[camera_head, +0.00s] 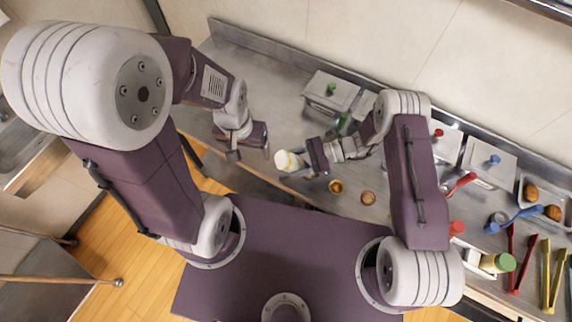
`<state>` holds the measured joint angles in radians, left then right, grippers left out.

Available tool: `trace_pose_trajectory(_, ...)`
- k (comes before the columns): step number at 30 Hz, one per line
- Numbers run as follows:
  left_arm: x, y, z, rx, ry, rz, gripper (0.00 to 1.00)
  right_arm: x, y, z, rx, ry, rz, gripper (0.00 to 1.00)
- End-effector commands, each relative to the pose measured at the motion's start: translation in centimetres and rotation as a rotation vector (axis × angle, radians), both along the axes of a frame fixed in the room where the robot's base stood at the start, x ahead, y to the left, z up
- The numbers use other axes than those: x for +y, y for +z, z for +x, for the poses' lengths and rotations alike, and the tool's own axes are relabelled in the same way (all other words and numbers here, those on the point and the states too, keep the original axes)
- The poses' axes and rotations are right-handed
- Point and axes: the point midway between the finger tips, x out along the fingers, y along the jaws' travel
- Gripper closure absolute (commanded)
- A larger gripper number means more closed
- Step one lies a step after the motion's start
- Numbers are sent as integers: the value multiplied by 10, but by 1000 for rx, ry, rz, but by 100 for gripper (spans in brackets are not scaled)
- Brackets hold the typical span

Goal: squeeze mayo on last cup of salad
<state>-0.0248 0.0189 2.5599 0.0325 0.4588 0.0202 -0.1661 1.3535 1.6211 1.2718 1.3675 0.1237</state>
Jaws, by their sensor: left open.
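My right gripper (308,159) is shut on a pale bottle with a yellowish end (287,161), seemingly the mayo, and holds it tilted, nearly sideways, over the front of the steel counter. The area under the bottle and gripper is partly hidden. My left gripper (250,154) is open and empty above the counter, left of the bottle.
At right are a tray of brown round food (531,188), a blue-handled ladle (526,216), red tongs (520,262), yellow tongs (552,274) and a green-capped bottle (498,263). The counter's left part is clear.

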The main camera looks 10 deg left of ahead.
Motion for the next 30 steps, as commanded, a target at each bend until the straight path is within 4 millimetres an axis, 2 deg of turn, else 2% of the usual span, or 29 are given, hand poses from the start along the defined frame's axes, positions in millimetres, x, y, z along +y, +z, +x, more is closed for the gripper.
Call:
trace_pose_trajectory(1, 0, 0, 0, 0, 0, 0, 24, 0, 0, 0, 0, 0, 0, 60)
trace_pose_trajectory(4, 0, -2, 0, 0, 0, 0, 24, 1, 0, 1, -1, 0, 0, 88)
trace_pose_trajectory(10, 0, -8, 0, 0, 0, 0, 24, 3, -1, 7, -3, 1, 0, 88)
trace_pose_trajectory(19, 0, -8, 0, 0, 0, 0, 24, 4, 0, 8, -1, 0, 0, 88)
trace_pose_trajectory(30, 0, -1, 0, 0, 0, 0, 24, -1, 1, -2, 0, -1, 1, 88)
